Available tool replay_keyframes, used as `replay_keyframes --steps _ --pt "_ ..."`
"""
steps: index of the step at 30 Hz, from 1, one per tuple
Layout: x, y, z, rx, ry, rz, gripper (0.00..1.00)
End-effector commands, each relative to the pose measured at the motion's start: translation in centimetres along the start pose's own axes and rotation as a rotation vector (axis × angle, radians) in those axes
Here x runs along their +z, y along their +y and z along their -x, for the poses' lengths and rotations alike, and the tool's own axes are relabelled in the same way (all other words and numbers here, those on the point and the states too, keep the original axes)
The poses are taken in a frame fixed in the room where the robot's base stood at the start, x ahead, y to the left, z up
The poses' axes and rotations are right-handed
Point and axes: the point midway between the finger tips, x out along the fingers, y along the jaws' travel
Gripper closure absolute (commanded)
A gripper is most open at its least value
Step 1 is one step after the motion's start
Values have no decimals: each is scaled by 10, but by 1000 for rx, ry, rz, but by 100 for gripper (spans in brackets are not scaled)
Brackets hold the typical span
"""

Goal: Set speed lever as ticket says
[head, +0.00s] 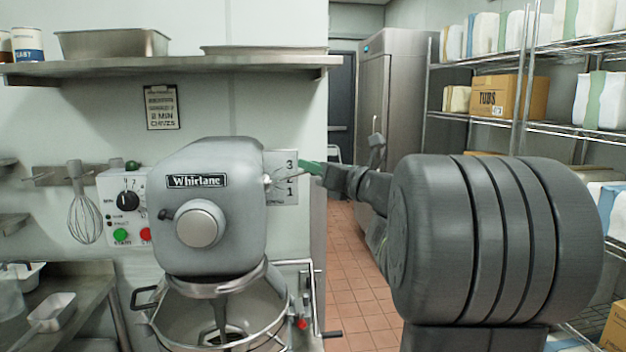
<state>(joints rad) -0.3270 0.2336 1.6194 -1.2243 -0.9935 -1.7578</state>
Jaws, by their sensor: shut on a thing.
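The grey mixer (215,215), marked Whirlane, stands left of centre. On its right side a speed plate (281,193) shows 3, 2 and 1 from top to bottom. The thin speed lever (287,178) runs from the mixer's side, slanting slightly up to the right across the plate near the 2, which it partly covers; its exact setting is hard to tell. Its green knob (310,167) is in my gripper (325,173), which is shut on it and partly hides it. The ticket (162,107) hangs on the wall; I read "2 MIN CHIVES" at its bottom, while its upper lines are too small.
A control box (124,209) with a dial and green and red buttons is left of the mixer. The bowl (218,316) with a wire guard sits below the mixer head. A shelf (180,68) runs above. Open tiled floor (350,260) lies behind my arm; wire racks stand right.

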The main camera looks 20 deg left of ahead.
Motion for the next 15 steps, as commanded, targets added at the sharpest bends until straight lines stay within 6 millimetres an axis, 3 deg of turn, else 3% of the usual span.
replay_keyframes --steps 1,15 --pt "-11 -3 1 1 -6 -12 100" --pt "-27 -9 5 11 -107 -134 100"
